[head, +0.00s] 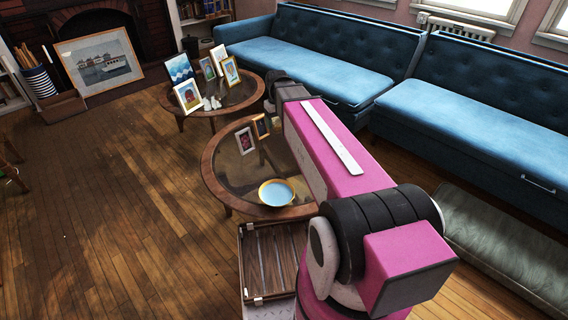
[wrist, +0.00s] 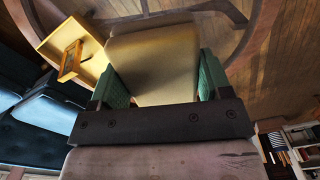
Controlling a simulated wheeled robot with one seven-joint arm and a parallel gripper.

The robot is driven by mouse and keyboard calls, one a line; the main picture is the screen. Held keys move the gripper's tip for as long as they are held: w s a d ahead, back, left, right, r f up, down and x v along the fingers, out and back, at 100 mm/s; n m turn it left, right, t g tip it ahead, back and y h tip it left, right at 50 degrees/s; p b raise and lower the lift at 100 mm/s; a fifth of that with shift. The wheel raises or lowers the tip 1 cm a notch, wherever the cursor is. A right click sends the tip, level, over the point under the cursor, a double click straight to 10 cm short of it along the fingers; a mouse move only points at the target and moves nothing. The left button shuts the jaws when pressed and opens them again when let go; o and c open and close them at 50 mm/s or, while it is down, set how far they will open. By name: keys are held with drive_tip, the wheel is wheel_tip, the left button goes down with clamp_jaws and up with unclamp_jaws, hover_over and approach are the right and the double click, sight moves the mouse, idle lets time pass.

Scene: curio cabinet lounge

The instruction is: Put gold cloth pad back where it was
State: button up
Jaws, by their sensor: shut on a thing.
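In the wrist view, my gripper (wrist: 160,84) is shut on a gold-beige pad (wrist: 152,50), with a green-lined finger on either side of it. The pad looks soft and block-shaped, and I take it for the gold cloth pad. Its near end is hidden by the dark gripper body. A round table's wooden rim (wrist: 240,55) shows beyond the pad; I cannot tell how far apart they are. In the head view, my pink arm covers the pad and most of the gripper.
The near round glass-topped table (head: 208,170) holds a blue bowl (head: 276,193) and small picture frames (head: 245,140). The far table (head: 182,110) carries several frames and small white figures. Blue sofas (head: 300,50) line the right.

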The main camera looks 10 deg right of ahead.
drive_tip(key=w+a+f+n, duration=0.1)
drive_tip(key=a+f+n, duration=0.1)
drive_tip(key=f, duration=0.6)
drive_tip(key=a+f+n, duration=0.2)
drive_tip(key=a+f, duration=0.1)
drive_tip(key=f, duration=0.5)
hover_over(285, 163)
wheel_tip(285, 163, down, 7)
drive_tip(key=shift+w+d+f, duration=0.1)
drive_tip(key=shift+f, duration=2.1)
drive_tip(key=shift+f, duration=0.15)
drive_tip(key=o, duration=1.3)
